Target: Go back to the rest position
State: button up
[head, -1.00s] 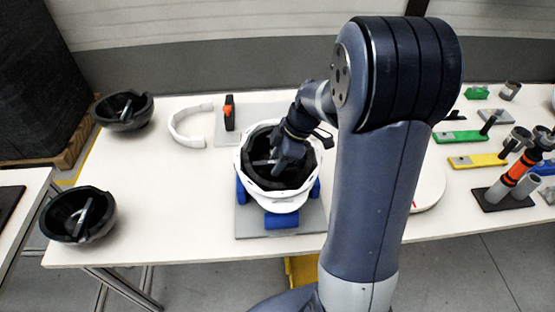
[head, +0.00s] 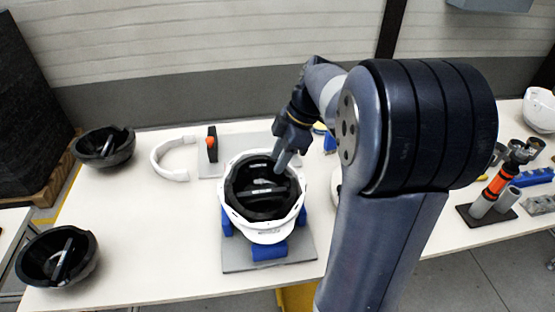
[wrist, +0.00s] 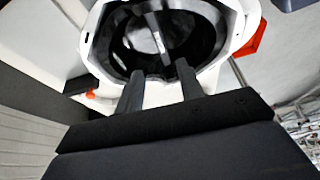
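The white helmet shell (head: 265,237) sits open side up in a holder with blue supports (head: 270,252) on a grey plate (head: 240,266). A black liner (head: 262,205) with a crossbar lies inside it. My gripper (head: 280,164) is over the helmet's back right rim, pointing down. In the wrist view my gripper (wrist: 154,72) shows two fingers apart with nothing between them. The white shell (wrist: 92,45) and black liner (wrist: 125,40) show beyond the fingertips. Whether the fingertips are clear of the rim is hard to tell.
Two more black liners (head: 104,150) (head: 59,262) stand at the table's left. Tool stands (head: 500,207) and a white shell (head: 539,108) are at the right.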

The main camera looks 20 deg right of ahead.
aim_at(261, 192)
jog(key=x, duration=1.2)
jog(key=shift+f, duration=0.2)
jog(key=shift+w+r, duration=0.1)
jog(key=shift+r, duration=0.25)
jog(key=shift+d+r, duration=0.1)
jog(key=shift+r, duration=0.85)
jog(key=shift+f, duration=0.1)
